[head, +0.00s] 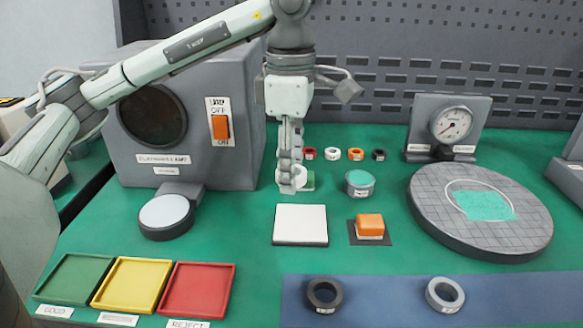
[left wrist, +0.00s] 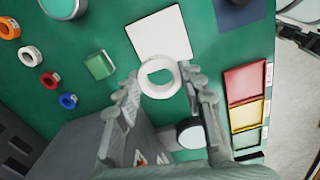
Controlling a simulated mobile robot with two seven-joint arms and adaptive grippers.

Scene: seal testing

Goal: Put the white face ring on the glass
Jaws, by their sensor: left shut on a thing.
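My left gripper (head: 291,188) is shut on a white ring (left wrist: 160,77). The left wrist view shows the ring between the two fingertips (left wrist: 160,84), its hole facing that camera. In the head view the fingers partly hide the ring (head: 301,175), which is above the green bench behind the white square plate (head: 300,225). A pale round disc in a dark base (head: 166,212), which may be the glass, stands in front of the lamp box. It also shows in the left wrist view (left wrist: 190,134), apart from the ring, with nothing on its visible face. My right gripper is not in view.
The grey lamp box (head: 185,165) stands behind the disc. Green (head: 75,277), yellow (head: 131,284) and red (head: 198,290) trays lie in front. Small coloured rings, a teal-topped round pot (head: 359,183), an orange block (head: 370,225) and a gridded round plate (head: 480,212) are rightward.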

